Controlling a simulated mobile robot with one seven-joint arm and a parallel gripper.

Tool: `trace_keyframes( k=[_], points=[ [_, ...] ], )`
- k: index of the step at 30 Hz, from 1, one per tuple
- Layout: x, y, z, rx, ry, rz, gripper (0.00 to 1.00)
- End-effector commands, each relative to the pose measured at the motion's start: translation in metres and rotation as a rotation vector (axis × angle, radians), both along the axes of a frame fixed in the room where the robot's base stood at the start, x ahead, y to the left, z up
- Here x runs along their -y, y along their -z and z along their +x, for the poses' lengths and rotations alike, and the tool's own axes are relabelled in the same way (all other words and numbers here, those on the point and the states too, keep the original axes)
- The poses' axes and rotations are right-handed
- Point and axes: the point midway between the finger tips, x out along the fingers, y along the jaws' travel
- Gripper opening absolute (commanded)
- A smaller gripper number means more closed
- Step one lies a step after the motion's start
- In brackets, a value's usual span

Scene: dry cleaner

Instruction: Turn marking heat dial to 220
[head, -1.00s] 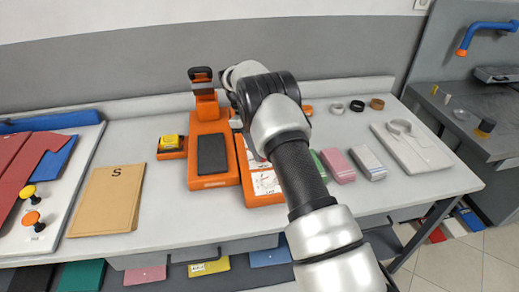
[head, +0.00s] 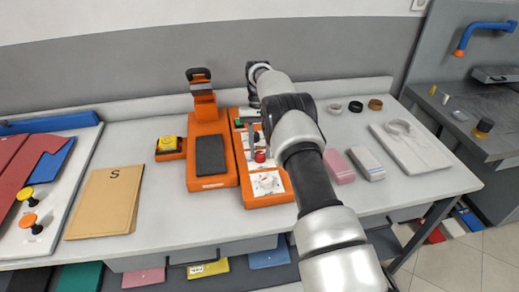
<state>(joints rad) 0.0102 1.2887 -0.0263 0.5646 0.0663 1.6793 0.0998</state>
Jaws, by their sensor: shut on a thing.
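The orange marking machine stands at the back middle of the table. Its right part is an orange control box (head: 275,201) with white label panels and a red knob (head: 260,156). My gripper (head: 256,138) points down over the upper part of this box, behind the red knob. It is shut on a small control there, which I take to be the marking heat dial. The fingers and arm cover the dial, and its pointer and numbers cannot be read.
A black pad (head: 210,156) and an upright press head (head: 200,88) belong to the machine's left part. A yellow-topped orange box (head: 169,147) stands to the left. Pink (head: 339,167) and grey (head: 367,164) blocks lie right of my arm.

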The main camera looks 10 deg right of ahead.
Motion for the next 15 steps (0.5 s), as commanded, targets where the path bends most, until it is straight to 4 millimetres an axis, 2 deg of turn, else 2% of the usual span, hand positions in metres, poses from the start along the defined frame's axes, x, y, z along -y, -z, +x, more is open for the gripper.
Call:
trace_keyframes(
  k=[6, 15],
  points=[
    [0.0013, 0.0007, -0.0008, -0.002, 0.147, 0.001, 0.09],
    [0.0013, 0.0012, -0.0013, -0.003, 0.257, 0.001, 0.09]
  ],
)
